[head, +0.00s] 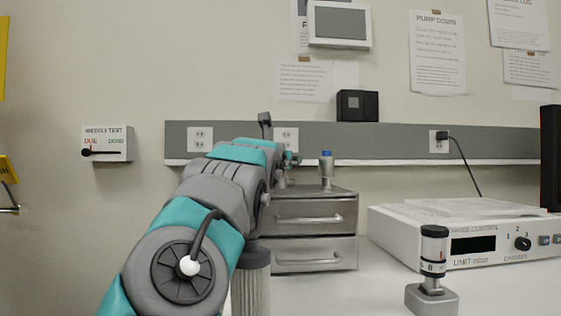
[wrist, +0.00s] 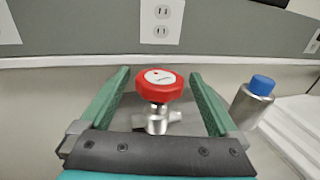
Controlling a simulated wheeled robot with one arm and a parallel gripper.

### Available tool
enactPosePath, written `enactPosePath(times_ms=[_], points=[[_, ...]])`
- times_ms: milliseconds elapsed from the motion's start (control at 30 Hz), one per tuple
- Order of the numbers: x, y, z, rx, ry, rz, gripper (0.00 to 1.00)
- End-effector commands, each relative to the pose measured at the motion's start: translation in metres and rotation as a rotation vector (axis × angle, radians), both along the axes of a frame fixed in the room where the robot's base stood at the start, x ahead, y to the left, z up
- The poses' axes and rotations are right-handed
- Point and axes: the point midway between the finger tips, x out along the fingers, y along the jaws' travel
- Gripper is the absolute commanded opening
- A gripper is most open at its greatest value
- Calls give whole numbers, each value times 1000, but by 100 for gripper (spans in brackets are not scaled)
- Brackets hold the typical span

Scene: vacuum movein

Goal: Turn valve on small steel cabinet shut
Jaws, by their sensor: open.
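The red round valve knob (wrist: 160,86) sits on a metal valve body (wrist: 157,122) in the middle of the wrist view. In the head view my arm hides the knob. The small steel cabinet (head: 330,232), with two drawers and bar handles, stands on the bench there, its left side behind my arm. My gripper (wrist: 159,75) is open; its green fingers lie to the left and right of the knob, with a gap showing on each side. The knob's pale cap has small marks too blurred to read.
A metal bottle with a blue cap (wrist: 252,100) stands right of the valve, close to the right finger; it also shows on the cabinet in the head view (head: 326,170). A gauge control box (head: 400,235) and a small black-topped device (head: 432,300) are further right.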

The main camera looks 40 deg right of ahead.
Motion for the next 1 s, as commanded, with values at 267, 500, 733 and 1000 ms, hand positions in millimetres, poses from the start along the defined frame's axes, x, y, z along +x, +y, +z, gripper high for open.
enactPosePath(times_ms=[267,500,733,1000], points=[[-23,35,0,-1,-3,1,96],[-37,57,1,-2,-2,2,96],[-41,60,0,0,-1,1,96],[-42,60,3,-26,21,-2,83]])
